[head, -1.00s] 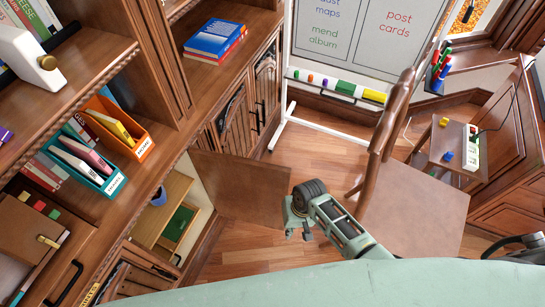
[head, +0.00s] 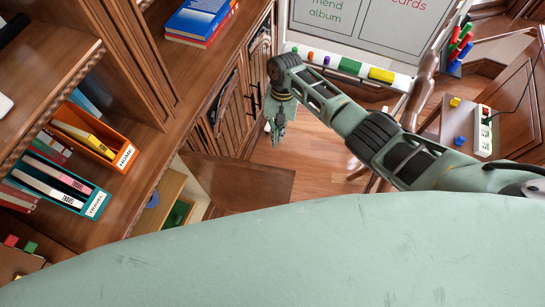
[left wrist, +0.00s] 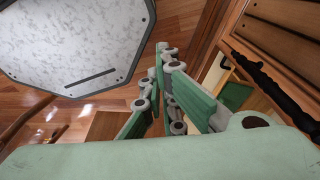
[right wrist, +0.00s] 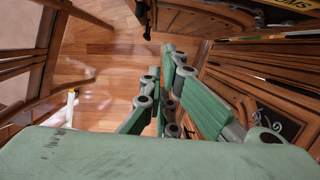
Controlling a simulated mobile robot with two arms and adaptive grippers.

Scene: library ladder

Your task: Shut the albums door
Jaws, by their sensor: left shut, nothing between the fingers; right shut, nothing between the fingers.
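The albums door, taken to be the brown panel (head: 240,184), stands open in the head view. It juts out to the right from the low cabinet, beside an open compartment (head: 180,206) with something green inside. My right gripper (head: 276,142) is shut and empty, pointing down above the floor. It appears beyond the door, near its free end, with a visible gap between them. It also shows shut in the right wrist view (right wrist: 166,48). My left gripper (left wrist: 163,48) is shut and empty in the left wrist view; an open compartment with green (left wrist: 236,95) lies to its right. It is outside the head view.
Shut carved cabinet doors (head: 235,100) line the wall beyond the opening. Shelves hold an orange file box (head: 115,150), a teal one (head: 90,200) and blue books (head: 200,20). A whiteboard (head: 370,35) stands at the back, with a wooden chair and a side table to the right.

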